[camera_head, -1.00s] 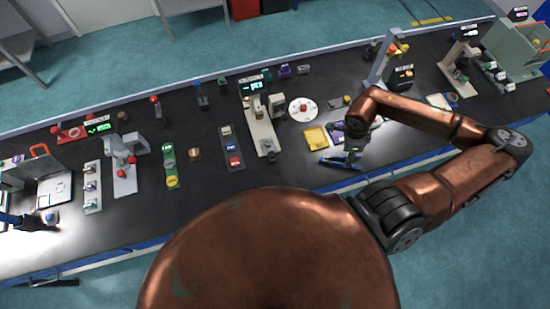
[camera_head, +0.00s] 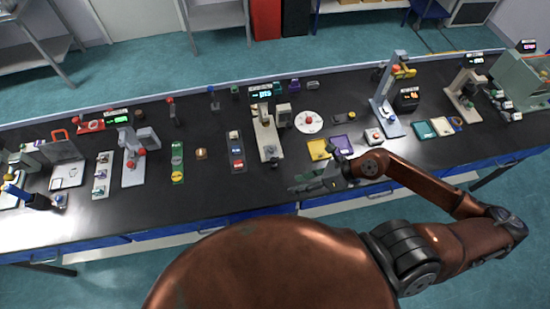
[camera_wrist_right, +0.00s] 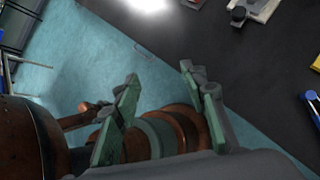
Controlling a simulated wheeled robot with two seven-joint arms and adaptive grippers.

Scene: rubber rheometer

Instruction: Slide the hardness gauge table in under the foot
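A stand with a lit display, a long pale base (camera_head: 268,145) and an upright column stands mid-bench in the head view. I take it for the hardness gauge, but its label is unreadable. A small dark knob (camera_head: 274,163) sits at the base's near end; this end also shows at the top of the right wrist view (camera_wrist_right: 255,8). The gauge's table and foot are too small to tell apart. My right gripper (camera_head: 318,184) is over the bench's front edge, nearer than the base and apart from it. Its green-padded fingers (camera_wrist_right: 163,105) are spread and empty. My left gripper is not visible.
A yellow tray (camera_head: 319,150) and a purple tray (camera_head: 341,143) lie right of the base. A dark strip with colored blocks (camera_head: 237,152) lies left. A white disc (camera_head: 308,122) is behind the trays. The bench front (camera_head: 215,195) left of my gripper is clear.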

